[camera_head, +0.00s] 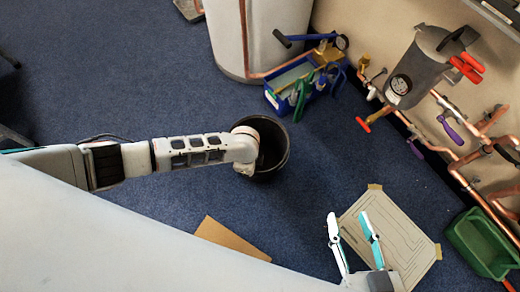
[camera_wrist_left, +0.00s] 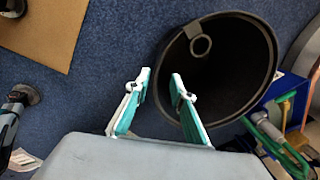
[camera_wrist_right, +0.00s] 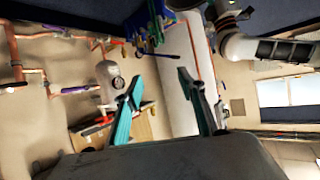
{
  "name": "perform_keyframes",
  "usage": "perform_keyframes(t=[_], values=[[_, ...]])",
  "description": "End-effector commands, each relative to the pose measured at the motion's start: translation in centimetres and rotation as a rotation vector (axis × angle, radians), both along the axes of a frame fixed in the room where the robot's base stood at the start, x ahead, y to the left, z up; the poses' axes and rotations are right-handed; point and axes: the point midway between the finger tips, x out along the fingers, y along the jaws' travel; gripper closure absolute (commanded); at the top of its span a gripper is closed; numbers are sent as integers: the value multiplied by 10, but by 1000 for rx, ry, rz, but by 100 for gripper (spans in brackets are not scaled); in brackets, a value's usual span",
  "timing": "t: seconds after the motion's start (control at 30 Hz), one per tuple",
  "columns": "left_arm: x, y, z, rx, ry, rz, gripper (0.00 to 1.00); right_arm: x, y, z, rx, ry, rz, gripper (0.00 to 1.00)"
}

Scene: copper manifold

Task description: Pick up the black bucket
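The black bucket (camera_head: 273,150) stands on the blue carpet near the middle of the head view, partly hidden by my left arm's end. In the left wrist view the round, dark, open bucket (camera_wrist_left: 228,68) shows with a small ring-shaped tab at its rim. My left gripper (camera_wrist_left: 160,78) is open, with its two fingers apart at the bucket's near rim; I cannot tell whether a finger touches it. In the head view its fingers are hidden behind the arm. My right gripper (camera_head: 348,218) is open and empty, well apart from the bucket, over the drawn board.
A blue tool caddy (camera_head: 300,88) stands just behind the bucket, beside a white cylinder (camera_head: 262,35). Copper pipes (camera_head: 470,155) and a grey tank (camera_head: 425,68) line the right wall. A green crate (camera_head: 482,245) and a cardboard sheet (camera_head: 230,240) lie on the floor.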

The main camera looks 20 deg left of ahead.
Motion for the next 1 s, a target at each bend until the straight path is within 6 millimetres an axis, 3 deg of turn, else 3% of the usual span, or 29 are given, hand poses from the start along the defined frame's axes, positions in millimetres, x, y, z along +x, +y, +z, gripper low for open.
perform_keyframes(t=[0.1,0.27,0.6,0.97,1.0], values=[[-4,1,-18,3,10,-2,77,0,5,-1,31,4,-6,60],[-2,-1,-32,1,10,-1,77,0,12,0,81,7,-18,60],[-1,-6,-75,1,12,-1,77,-15,49,-12,367,85,-106,60],[8,-7,-74,-1,-2,0,77,-14,54,-7,423,85,-124,60],[8,-7,-74,-1,-2,0,87,-14,54,-7,423,85,-124,60]])
